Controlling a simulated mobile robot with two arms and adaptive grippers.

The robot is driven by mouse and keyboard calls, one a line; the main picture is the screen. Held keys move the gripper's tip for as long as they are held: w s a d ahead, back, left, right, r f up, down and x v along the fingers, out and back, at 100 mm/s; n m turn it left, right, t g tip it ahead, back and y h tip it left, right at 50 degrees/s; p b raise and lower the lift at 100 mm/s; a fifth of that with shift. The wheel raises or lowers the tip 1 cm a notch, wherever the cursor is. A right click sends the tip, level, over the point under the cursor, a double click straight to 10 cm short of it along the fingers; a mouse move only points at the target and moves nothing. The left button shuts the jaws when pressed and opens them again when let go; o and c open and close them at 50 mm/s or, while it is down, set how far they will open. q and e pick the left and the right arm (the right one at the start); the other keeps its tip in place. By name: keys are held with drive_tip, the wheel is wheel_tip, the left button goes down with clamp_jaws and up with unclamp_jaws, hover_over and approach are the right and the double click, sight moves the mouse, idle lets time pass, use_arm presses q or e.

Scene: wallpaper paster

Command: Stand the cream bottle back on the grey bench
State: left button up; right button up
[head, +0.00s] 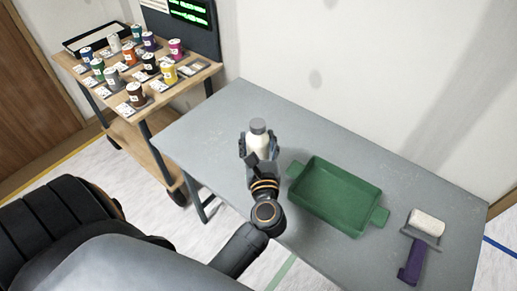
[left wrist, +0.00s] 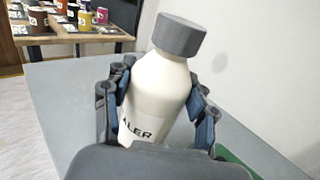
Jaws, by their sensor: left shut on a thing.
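The cream bottle (head: 259,143) with a grey cap is between the fingers of my left gripper (head: 260,150), over the grey bench (head: 215,117). In the left wrist view the bottle (left wrist: 158,90) is large, with part of a dark label reading "ALER" showing. The fingers of my left gripper (left wrist: 158,110) press on both its sides. The bottle looks close to upright, tilted a little in the wrist view. Its base is hidden by the gripper, so I cannot tell whether it touches the bench. My right gripper is not in view.
A green tray (head: 296,172) lies on the bench right of my gripper. A roller with a purple handle (head: 411,262) lies farther right. A wooden cart (head: 140,110) with several coloured pots stands at the left. The bench's back left part is clear.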

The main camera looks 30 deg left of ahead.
use_arm(q)
drive_tip(key=w+a+f+b, duration=0.3)
drive_tip(key=w+f+b, duration=0.2)
drive_tip(key=f+b, duration=0.2)
wheel_tip(320, 180, down, 3)
drive_tip(key=shift+r+b, duration=0.15)
drive_tip(key=shift+b, duration=0.15)
drive_tip(key=o, duration=1.6)
